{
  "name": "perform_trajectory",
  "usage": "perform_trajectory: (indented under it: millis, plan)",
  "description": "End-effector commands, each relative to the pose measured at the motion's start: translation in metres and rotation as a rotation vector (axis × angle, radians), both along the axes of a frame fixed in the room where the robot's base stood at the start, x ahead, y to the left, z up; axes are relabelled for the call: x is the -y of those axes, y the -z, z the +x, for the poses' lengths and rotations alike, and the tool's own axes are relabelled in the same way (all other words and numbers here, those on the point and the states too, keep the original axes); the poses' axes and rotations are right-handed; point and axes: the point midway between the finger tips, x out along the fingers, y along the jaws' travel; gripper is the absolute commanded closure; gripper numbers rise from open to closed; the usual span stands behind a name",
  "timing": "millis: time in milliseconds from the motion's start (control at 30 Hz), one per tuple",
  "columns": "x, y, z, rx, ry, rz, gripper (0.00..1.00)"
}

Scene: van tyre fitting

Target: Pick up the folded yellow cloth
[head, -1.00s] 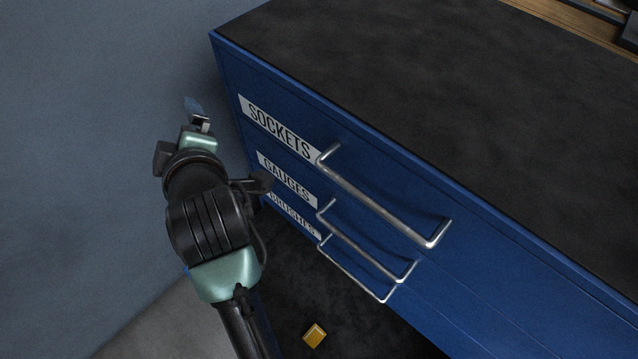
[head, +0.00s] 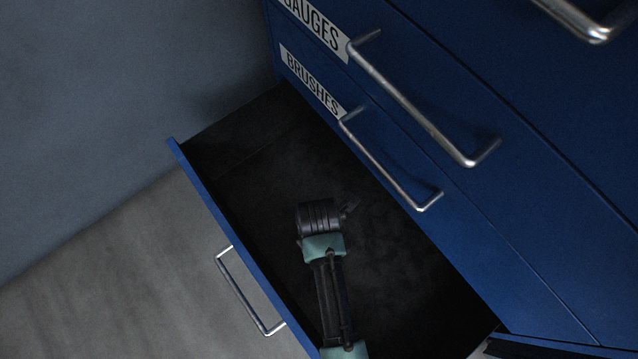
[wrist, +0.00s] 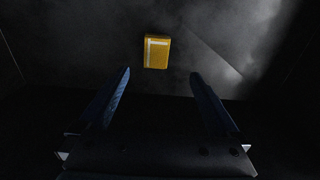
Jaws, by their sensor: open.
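The folded yellow cloth (wrist: 156,52) shows in the wrist view as a small yellow block with a pale band, lying on the dark drawer floor. My gripper (wrist: 160,85) is open and empty, with its two fingers apart. The cloth lies beyond the fingertips, roughly centred between them, and is not touched. In the head view my arm reaches down into the open bottom drawer (head: 400,290); the gripper's fingers and the cloth are hidden there behind the arm.
The blue cabinet's closed drawers, labelled GAUGES and BRUSHES (head: 312,80), rise right above the open drawer. Their metal handles (head: 390,165) stick out over it. The drawer's blue front edge (head: 230,230) is at left, with grey floor (head: 120,290) beyond. Most of the visible drawer floor is clear.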

Motion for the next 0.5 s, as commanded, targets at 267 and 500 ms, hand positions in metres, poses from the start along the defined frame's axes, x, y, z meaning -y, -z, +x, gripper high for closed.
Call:
perform_trajectory:
  millis: [267, 500]
  plan:
    - [-0.001, 0.055, 0.001, 0.001, 0.002, 0.001, 0.03]
    - [-0.001, 0.067, 0.001, 0.003, 0.004, 0.001, 0.03]
